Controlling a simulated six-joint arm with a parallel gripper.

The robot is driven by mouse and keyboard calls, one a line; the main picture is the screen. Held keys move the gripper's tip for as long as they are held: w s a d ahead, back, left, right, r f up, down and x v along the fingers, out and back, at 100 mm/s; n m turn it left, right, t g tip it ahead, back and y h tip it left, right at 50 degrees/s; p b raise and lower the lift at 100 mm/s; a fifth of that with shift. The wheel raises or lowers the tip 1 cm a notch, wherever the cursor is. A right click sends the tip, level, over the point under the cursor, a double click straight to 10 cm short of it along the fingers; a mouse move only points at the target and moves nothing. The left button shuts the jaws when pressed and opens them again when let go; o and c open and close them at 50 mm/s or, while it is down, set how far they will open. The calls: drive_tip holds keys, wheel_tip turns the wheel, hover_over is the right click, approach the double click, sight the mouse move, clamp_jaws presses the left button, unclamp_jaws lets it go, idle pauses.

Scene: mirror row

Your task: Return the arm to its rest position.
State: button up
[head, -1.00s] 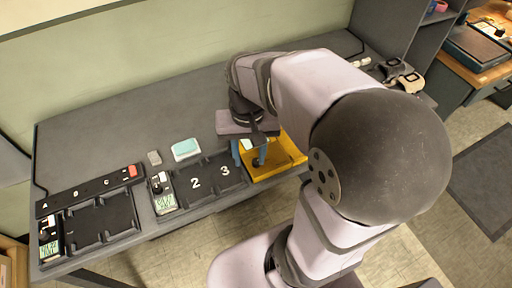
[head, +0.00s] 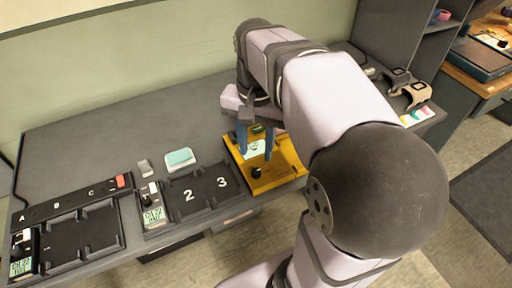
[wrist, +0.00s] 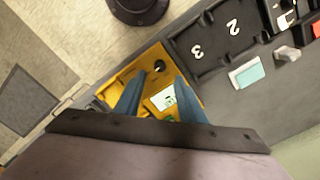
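My gripper (head: 256,150) has two blue fingers that stand apart with nothing between them. It hangs above the yellow tray (head: 283,178) near the front edge of the grey bench. In the wrist view my gripper (wrist: 155,98) also shows open over the yellow tray (wrist: 122,76). The tray holds a black round piece (head: 256,172) and a white card with green marks (head: 254,150). My arm reaches in from the lower right and hides part of the bench behind it.
Left of the tray are a black rack numbered 2 and 3 (head: 205,190) and a rack lettered A, B, C (head: 80,235). A teal-topped block (head: 179,159) and a small grey block (head: 144,167) lie behind them. Strapped items (head: 398,80) stand at the back right.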

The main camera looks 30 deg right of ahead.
idle(0.4)
drive_tip(key=s+a+n+p, duration=0.5)
drive_tip(key=s+n+p, duration=0.2)
drive_tip(key=p, duration=0.8)
drive_tip(key=shift+s+a+f+n+p, duration=0.25)
drive_tip(key=shift+f+n+p, duration=0.1)
drive_tip(key=shift+n, duration=0.65)
idle(1.8)
